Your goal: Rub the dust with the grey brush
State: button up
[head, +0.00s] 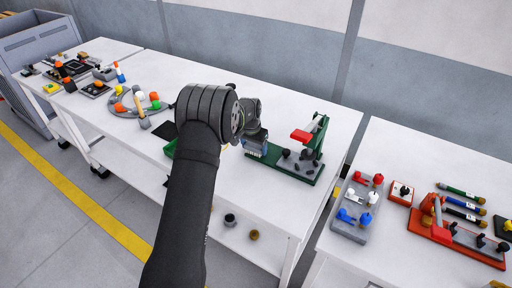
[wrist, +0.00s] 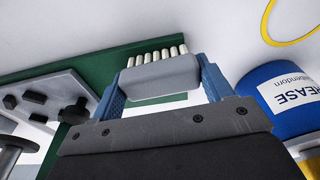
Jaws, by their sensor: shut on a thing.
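My gripper (wrist: 162,78) is shut on the grey brush (wrist: 158,76), with one blue finger on each side of its grey body. The pale bristles (wrist: 158,54) point away from my wrist, toward the green base plate (wrist: 90,62). In the head view my gripper (head: 256,142) is at the left end of the green fixture base (head: 268,162). I cannot tell whether the bristles touch the plate. I cannot make out any dust in either view.
A red-handled clamp (head: 302,135) stands on the fixture, with a grey block (wrist: 35,100) carrying black knobs. A blue grease can (wrist: 285,98) is close on the right in the wrist view. Another table with a grey tray (head: 352,226) stands to the right, across a gap.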

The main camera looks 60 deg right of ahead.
jog(key=s, duration=0.3)
jog(key=shift+s, duration=0.2)
jog(key=shift+r, duration=4.1)
jog(key=w+a+f+n+t, duration=0.1)
jog(key=w+a+f+n, duration=0.25)
jog(key=w+a, duration=1.1)
jog(key=w+a+f+n, duration=0.2)
jog(key=w+a+n, duration=0.3)
jog(key=w+a, duration=1)
jog(key=s+a+f+n+y, duration=0.1)
jog(key=a+n, duration=0.3)
jog(key=a, duration=1.5)
jog(key=a+f+n, duration=0.2)
jog(key=a+n, duration=0.2)
jog(key=a, duration=1.6)
jog(key=shift+s+f+n+t+y, duration=0.3)
jog(key=shift+s+f+n+y, duration=0.05)
jog(key=shift+y, duration=0.05)
